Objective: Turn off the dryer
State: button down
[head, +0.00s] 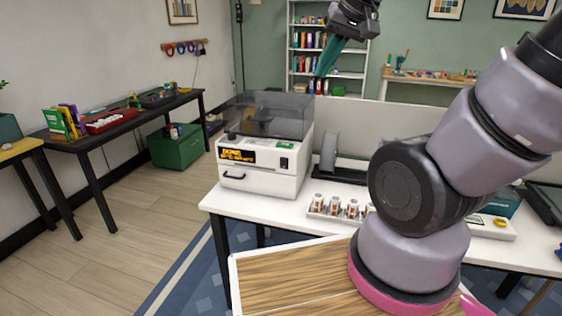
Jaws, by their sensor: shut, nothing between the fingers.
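The dryer (262,185) is a white box with a smoky see-through lid (268,112). It stands on the left end of the white table. The lid looks closed. A dark handle sits low on the front. My gripper (322,73) has teal fingers and is shut and empty. It hangs in the air above and to the right of the dryer in the picture, apart from it, with its fingers pointing down.
A grey spool on a dark stand (330,155) stands right of the dryer. A tray (318,212) with several small bottles lies in front of it. My arm hides part of the table (290,213). The space in front of the dryer is clear.

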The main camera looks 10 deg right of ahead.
aim_at(284, 164)
jog(key=w+a+f+n+h, duration=0.1)
jog(key=w+f+n, duration=0.3)
jog(key=f, duration=0.4)
jog(key=w+a+f+n+g+h, duration=0.1)
jog(key=w+a+f+n, duration=0.3)
jog(key=f, duration=0.5)
jog(key=w+a+f+n+h, duration=0.3)
jog(key=w+f+n, duration=0.2)
jog(key=w+f, duration=0.3)
jog(key=shift+a+f+n, duration=0.2)
jog(key=shift+f+n, duration=0.2)
jog(key=shift+f, duration=0.25)
jog(key=shift+w, duration=0.1)
jog(key=w+d+f, duration=0.4)
jog(key=w+f, duration=0.3)
jog(key=f, duration=0.1)
jog(key=shift+f, duration=0.3)
jog(key=shift+d+g, duration=0.1)
jog(key=shift+g, duration=0.2)
